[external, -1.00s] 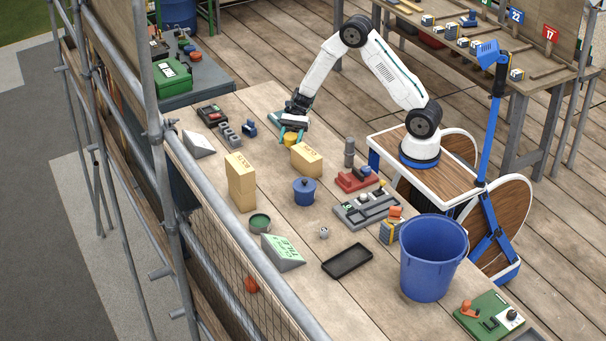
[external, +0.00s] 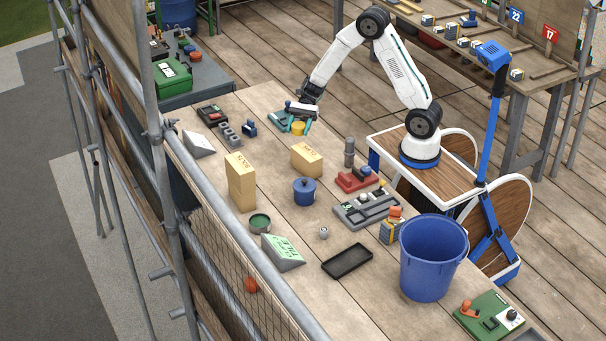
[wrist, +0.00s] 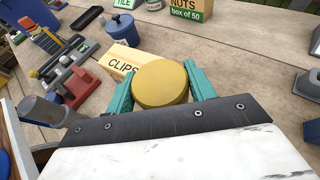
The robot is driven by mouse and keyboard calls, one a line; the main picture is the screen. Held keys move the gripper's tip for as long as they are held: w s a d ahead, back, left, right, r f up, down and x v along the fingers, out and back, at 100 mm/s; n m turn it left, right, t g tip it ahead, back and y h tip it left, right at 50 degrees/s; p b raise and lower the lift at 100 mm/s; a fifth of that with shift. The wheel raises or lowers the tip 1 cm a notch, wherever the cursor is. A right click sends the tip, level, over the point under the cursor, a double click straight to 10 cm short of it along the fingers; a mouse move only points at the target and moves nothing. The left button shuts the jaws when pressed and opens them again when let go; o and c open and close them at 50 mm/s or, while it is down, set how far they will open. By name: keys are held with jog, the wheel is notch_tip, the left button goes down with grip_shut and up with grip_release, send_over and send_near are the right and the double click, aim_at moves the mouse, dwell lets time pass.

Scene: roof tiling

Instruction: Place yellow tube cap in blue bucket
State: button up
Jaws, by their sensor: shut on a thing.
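The yellow tube cap (wrist: 160,83) is held between the teal fingers of my gripper (wrist: 159,90) in the wrist view. In the external view the cap (external: 298,128) is raised above the far part of the wooden workbench, with my gripper (external: 297,124) shut on it. The large blue bucket (external: 432,258) stands at the near right end of the bench, well away from my gripper. Its inside bottom is hidden.
The CLIPS box (external: 306,160) stands near the cap, with the taller NUTS box (external: 240,182) to its left. A small lidded blue pot (external: 304,191), a red block (external: 357,179), a grey tray (external: 367,208) and a black tray (external: 347,260) lie between gripper and bucket.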

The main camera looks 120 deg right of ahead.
jog(key=w+a+r+m+t+h, duration=0.1)
jog(key=w+a, duration=0.6)
jog(key=w, duration=0.2)
jog(key=w+a+m+t+h, duration=0.15)
jog(key=w+a, duration=0.35)
jog(key=a, duration=0.5)
jog(key=w+a+m+h, duration=0.3)
jog(key=w+a, duration=0.1)
jog(key=a, duration=0.7)
jog(key=w+d+f+n+g+y, duration=0.15)
jog(key=w+d+n+y, duration=0.3)
jog(key=d, duration=0.45)
jog(key=n+g+y, duration=0.5)
jog(key=n+g, duration=0.4)
jog(key=g, duration=0.1)
send_over(285, 190)
notch_tip(285, 190, down, 6)
jog(key=shift+s+r, duration=0.1)
jog(key=shift+f, duration=2.1)
